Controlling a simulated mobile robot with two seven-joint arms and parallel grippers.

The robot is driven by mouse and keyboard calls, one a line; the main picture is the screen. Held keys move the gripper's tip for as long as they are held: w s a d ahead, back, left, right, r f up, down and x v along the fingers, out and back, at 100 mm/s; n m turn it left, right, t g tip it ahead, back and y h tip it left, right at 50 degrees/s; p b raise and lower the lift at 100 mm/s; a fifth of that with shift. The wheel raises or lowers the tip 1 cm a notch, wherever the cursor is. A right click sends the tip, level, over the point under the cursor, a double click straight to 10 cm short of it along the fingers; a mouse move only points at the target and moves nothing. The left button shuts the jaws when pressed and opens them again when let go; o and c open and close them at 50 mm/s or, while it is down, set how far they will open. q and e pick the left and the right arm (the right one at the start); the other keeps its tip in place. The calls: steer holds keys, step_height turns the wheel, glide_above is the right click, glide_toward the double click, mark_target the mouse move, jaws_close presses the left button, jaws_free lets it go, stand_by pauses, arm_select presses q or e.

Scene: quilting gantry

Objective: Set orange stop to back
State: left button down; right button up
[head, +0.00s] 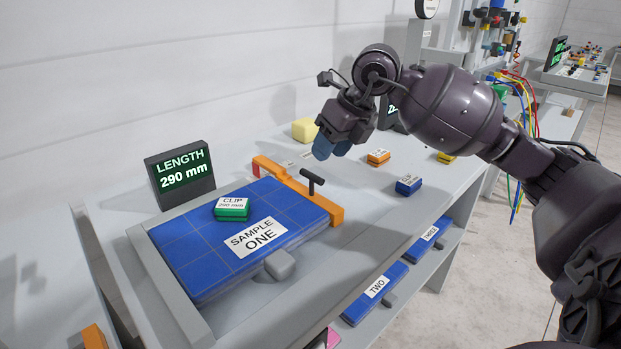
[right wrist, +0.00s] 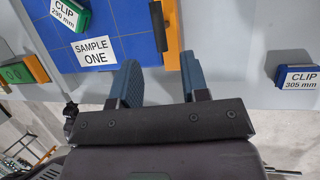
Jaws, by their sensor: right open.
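The orange stop (head: 335,212) is a bar across the right end of the blue panel labelled SAMPLE ONE (head: 205,262). A black T-shaped handle (head: 312,180) stands up from it. The orange stop also shows in the right wrist view (right wrist: 173,42), past my fingertips. My right gripper (head: 331,149) is open and empty, above and behind the handle in the head view, and apart from it. Its two blue fingers (right wrist: 158,75) show spread in the right wrist view. My left gripper is not in view.
A display (head: 181,172) reads LENGTH 290 mm. A green clip (head: 231,210) marked 290 mm lies on the panel. An orange clip (head: 378,158), a blue clip (head: 409,186) and a yellow block (head: 305,130) sit on the bench. Panels TWO (head: 365,300) and THREE lie on a lower shelf.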

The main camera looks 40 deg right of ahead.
mark_target(314, 177)
steer(key=b+x, duration=0.1)
steer(key=x, duration=0.7)
steer(key=shift+a+f+b, duration=0.1)
steer(key=shift+f+b, duration=0.1)
steer(key=shift+b, duration=0.2)
jaws_close()
